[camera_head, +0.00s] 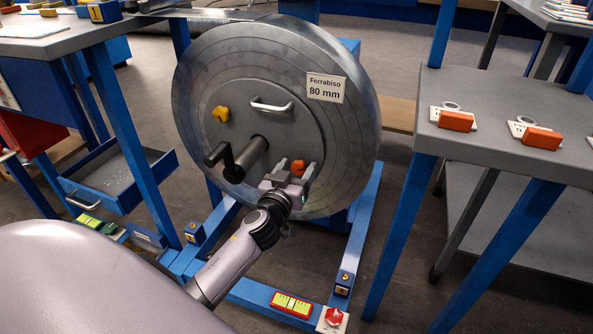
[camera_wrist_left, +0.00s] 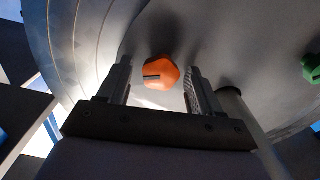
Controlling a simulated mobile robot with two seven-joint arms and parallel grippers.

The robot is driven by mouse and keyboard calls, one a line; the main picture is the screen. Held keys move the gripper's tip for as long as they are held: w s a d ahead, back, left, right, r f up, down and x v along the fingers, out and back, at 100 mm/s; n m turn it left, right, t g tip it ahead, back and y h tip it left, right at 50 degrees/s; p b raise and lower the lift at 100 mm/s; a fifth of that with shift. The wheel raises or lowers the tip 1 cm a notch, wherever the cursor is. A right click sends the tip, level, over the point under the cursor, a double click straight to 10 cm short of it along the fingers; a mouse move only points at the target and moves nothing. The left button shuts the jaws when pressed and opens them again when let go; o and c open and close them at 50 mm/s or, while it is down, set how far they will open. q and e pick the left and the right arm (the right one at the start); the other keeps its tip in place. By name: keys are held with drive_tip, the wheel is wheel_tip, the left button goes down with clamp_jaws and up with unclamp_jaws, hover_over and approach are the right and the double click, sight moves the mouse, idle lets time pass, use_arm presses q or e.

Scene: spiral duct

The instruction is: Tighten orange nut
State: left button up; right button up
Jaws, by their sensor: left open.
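The orange nut (camera_head: 298,168) sits on the lower right of the disc's grey centre plate. It also shows in the left wrist view (camera_wrist_left: 161,73), with a dark slot across its face. My left gripper (camera_head: 293,172) is open, with one finger on each side of the nut. In the left wrist view the gripper (camera_wrist_left: 157,88) has visible gaps between its fingers and the nut. Whether the fingertips reach past the nut's face I cannot tell. My right gripper is not in view.
The large grey disc (camera_head: 215,75) stands in a blue frame (camera_head: 250,293). A yellow nut (camera_head: 221,113), a white handle (camera_head: 271,106) and a dark crank (camera_head: 245,158) are on its face. A green nut (camera_wrist_left: 312,68) shows in the left wrist view. A grey table (camera_head: 520,95) stands at the right.

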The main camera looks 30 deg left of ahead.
use_arm(q)
drive_tip(key=c, duration=1.1)
drive_tip(key=shift+o, duration=0.2)
drive_tip(key=shift+m, duration=0.4)
drive_tip(key=m, duration=0.5)
drive_tip(key=shift+d+m, duration=0.1)
drive_tip(key=shift+m, duration=0.2)
drive_tip(key=m, duration=0.4)
drive_tip(key=shift+w+m, duration=0.1)
drive_tip(key=shift+m, duration=0.2)
drive_tip(key=m, duration=0.5)
drive_tip(key=shift+d+f+p, duration=0.1)
drive_tip(key=shift+f+p, duration=0.05)
drive_tip(key=shift+p, duration=0.15)
drive_tip(key=shift+m, duration=2.4)
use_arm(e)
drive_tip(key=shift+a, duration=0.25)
